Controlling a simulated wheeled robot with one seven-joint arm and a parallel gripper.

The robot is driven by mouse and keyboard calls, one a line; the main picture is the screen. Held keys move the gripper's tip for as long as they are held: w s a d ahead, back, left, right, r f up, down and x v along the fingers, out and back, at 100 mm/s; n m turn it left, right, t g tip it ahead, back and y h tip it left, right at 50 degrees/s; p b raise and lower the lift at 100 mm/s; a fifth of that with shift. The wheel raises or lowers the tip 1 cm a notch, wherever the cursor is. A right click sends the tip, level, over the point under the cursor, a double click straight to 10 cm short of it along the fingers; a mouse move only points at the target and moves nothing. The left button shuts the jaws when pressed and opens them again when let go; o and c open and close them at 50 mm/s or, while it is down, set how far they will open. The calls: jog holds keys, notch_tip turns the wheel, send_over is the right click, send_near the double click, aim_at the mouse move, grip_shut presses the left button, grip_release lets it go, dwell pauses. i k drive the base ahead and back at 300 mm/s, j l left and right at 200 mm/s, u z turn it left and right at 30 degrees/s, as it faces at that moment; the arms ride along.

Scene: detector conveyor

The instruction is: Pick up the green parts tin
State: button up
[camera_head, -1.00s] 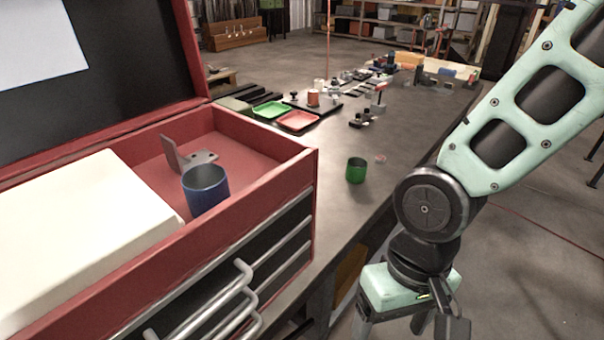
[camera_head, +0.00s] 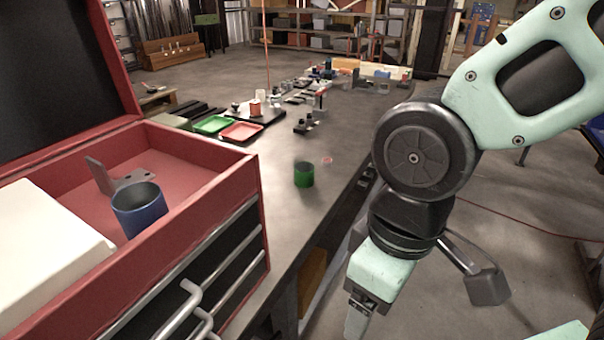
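The green parts tin (camera_head: 304,176) is an open-topped cylinder. It stands upright on the dark bench top (camera_head: 285,205), right of the red tool chest, near the bench's right edge. My gripper (camera_head: 357,320) is at the bottom of the picture, right of the tin and nearer the camera, apart from it. It points downward beside the bench edge. Its fingers are seen nearly edge-on and run close to the frame's lower border, so I cannot tell how far apart they are. Nothing covers the tin.
The red tool chest (camera_head: 245,185) stands at left, with a blue tin (camera_head: 140,208) and a metal bracket (camera_head: 122,178) in its open top. Chest handles (camera_head: 180,310) stick out in front. Green (camera_head: 212,124) and red (camera_head: 241,131) trays lie farther back. Bench around the tin is mostly clear.

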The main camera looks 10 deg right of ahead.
aim_at(303, 179)
jog(key=i+l+u, duration=0.1)
jog(key=u, duration=0.65)
jog(key=i+l+u, duration=0.15)
jog(key=l+u, duration=0.3)
jog(key=l, duration=0.35)
jog(key=l+u, duration=0.4)
jog(key=l, duration=1.95)
jog(key=u, duration=0.05)
